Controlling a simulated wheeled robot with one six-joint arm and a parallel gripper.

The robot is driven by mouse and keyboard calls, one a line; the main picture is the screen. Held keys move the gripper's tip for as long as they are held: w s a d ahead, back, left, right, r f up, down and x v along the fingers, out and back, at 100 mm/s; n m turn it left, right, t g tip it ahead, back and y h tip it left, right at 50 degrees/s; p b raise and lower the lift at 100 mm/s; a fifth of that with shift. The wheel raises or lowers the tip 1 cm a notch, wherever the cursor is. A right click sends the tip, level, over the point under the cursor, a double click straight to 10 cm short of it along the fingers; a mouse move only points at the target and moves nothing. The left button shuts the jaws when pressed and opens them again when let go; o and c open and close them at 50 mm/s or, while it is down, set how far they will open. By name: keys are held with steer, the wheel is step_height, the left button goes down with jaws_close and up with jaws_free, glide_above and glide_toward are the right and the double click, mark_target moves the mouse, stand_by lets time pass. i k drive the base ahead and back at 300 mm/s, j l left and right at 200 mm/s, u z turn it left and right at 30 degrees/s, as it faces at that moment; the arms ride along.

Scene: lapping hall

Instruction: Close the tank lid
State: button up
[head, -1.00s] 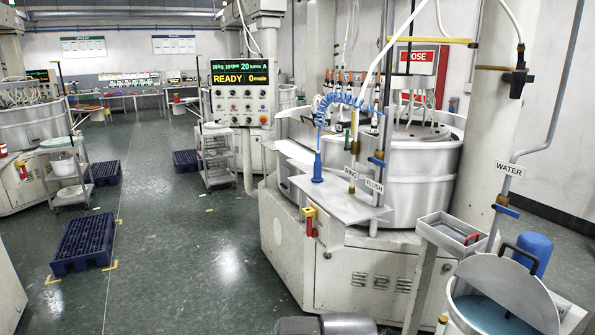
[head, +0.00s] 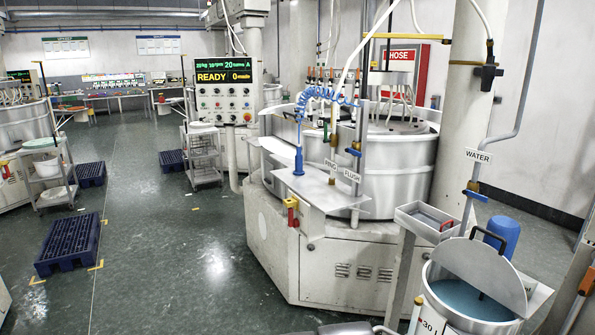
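The tank (head: 432,307) is a white round drum at the bottom right, marked "30 L", with blue liquid (head: 470,298) inside. Its grey lid (head: 487,268) stands raised and tilted over the opening, so the liquid shows in front of it. My gripper is not in view; only a dark grey part of my own body shows at the bottom edge.
A blue canister (head: 503,238) stands behind the lid. A small grey tray (head: 411,217) on a post is left of the tank, beside the WATER pipe (head: 469,180). The lapping machine (head: 310,250) fills the middle. Open floor (head: 190,270) lies to the left.

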mark_target(486, 268)
steer(key=l, duration=0.15)
steer(key=i+j+u, duration=0.2)
steer(key=l+u, duration=0.2)
steer(key=i+j+z, duration=0.15)
steer(key=j+z, duration=0.15)
steer(key=z, duration=1.7)
